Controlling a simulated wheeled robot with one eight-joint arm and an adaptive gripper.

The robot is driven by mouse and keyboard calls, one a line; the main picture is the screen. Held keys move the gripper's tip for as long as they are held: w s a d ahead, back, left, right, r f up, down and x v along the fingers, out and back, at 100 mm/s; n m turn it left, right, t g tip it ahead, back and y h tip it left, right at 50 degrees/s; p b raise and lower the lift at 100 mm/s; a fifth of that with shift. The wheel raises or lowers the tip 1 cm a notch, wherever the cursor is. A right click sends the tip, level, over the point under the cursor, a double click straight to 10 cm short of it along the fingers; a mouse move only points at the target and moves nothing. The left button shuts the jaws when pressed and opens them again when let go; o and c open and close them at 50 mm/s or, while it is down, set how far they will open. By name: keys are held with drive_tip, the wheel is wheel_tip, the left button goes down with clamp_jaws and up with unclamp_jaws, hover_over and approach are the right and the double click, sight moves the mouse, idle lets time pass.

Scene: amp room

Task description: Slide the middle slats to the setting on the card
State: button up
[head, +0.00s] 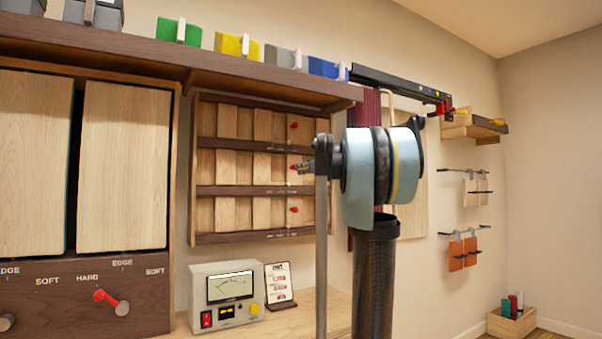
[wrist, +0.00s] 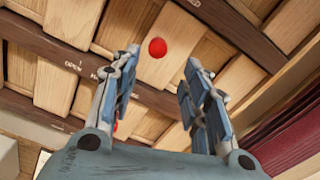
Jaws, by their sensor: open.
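A wooden slat panel (head: 240,190) with three rows of slats hangs on the wall in the head view. Each row has a red knob towards its right end: the top knob (head: 294,125), the middle knob (head: 293,168) and the bottom knob (head: 294,210). My gripper (head: 304,167) is in front of the middle row's right part. In the wrist view my gripper (wrist: 163,60) is open, with a red knob (wrist: 157,47) showing between its fingertips. I cannot tell how deep the knob sits between them. The setting card (head: 280,283) stands on the bench; its print is too small to read.
A meter box (head: 227,296) stands on the bench left of the card. A brown shelf (head: 150,55) with coloured blocks runs above the panel. A dark red pleated thing (head: 366,108) hangs right of the panel, behind my arm; it also shows in the wrist view (wrist: 285,145).

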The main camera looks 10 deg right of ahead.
drive_tip(key=shift+v, duration=1.4)
drive_tip(key=s+a+f+n+g, duration=0.45)
drive_tip(key=s+f+n, duration=0.35)
drive_tip(key=s+f, duration=0.5)
drive_tip(key=s+a+f+n+g, duration=0.4)
drive_tip(key=s+a+f+n, duration=0.35)
drive_tip(key=f, duration=0.85)
drive_tip(key=s+d+f+n+g+h, duration=0.2)
drive_tip(key=s+d+f+n, duration=0.1)
drive_tip(key=s+f, duration=0.6)
drive_tip(key=s+d+f+n+g+h, duration=0.2)
drive_tip(key=s+d+f+n, duration=0.2)
drive_tip(key=s+f, duration=0.5)
drive_tip(key=s+d+f+n+g+h, duration=0.2)
drive_tip(key=s+d+f+n+h, duration=0.1)
drive_tip(key=s+f, duration=0.6)
wheel_tip(320, 180, down, 5)
drive_tip(key=d+n, duration=0.1)
drive_tip(key=n, duration=0.1)
drive_tip(key=shift+s+d+r+n, duration=0.15)
drive_tip(key=shift+s+d+n, duration=0.1)
drive_tip(key=shift+s+n, duration=0.1)
